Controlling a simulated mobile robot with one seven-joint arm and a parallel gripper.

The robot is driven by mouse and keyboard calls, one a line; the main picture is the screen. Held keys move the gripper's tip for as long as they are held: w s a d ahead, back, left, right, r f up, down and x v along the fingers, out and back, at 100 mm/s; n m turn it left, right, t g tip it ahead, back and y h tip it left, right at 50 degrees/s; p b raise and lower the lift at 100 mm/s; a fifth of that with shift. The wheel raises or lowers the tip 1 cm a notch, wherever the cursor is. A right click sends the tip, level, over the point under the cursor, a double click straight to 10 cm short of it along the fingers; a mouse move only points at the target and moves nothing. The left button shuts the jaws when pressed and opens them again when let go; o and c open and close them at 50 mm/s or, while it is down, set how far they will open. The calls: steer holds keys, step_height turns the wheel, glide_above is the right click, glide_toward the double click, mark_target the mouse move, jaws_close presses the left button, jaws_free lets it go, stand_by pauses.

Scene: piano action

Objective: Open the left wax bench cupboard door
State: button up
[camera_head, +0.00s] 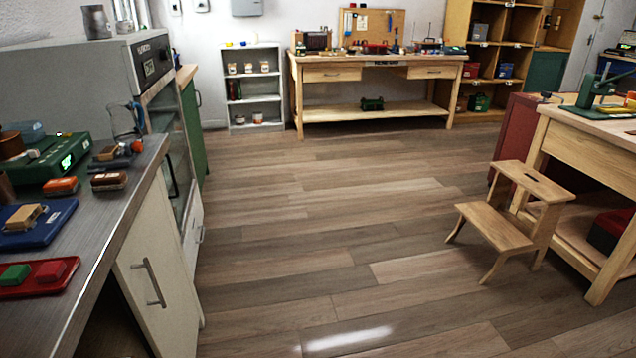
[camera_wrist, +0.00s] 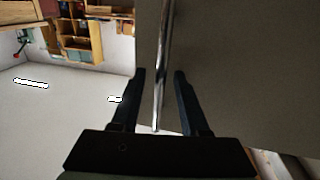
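In the wrist view, a grey door panel (camera_wrist: 250,70) fills the right side. A thin metal bar handle (camera_wrist: 163,60) runs along it near its left edge. My gripper (camera_wrist: 160,75) is open, with one dark finger on each side of the handle and a gap to both. In the head view, the wax bench (camera_head: 105,225) is at the left. A cream cupboard door (camera_head: 165,265) with a bar handle (camera_head: 149,283) shows below its top. A dark space (camera_head: 108,325) lies left of that door. My gripper is out of the head view.
A stool (camera_head: 505,215) and a workbench (camera_head: 580,150) stand at the right. An oven-like cabinet (camera_head: 165,95) stands beyond the wax bench. The wooden floor between is clear. Tools and trays, including a blue tray (camera_head: 50,232), lie on the bench top.

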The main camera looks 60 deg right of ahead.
steer(key=shift+a, duration=0.1)
steer(key=p+v, duration=0.1)
steer(key=v, duration=1.1)
steer(key=shift+s+a, duration=0.2)
steer(key=shift+a, duration=0.15)
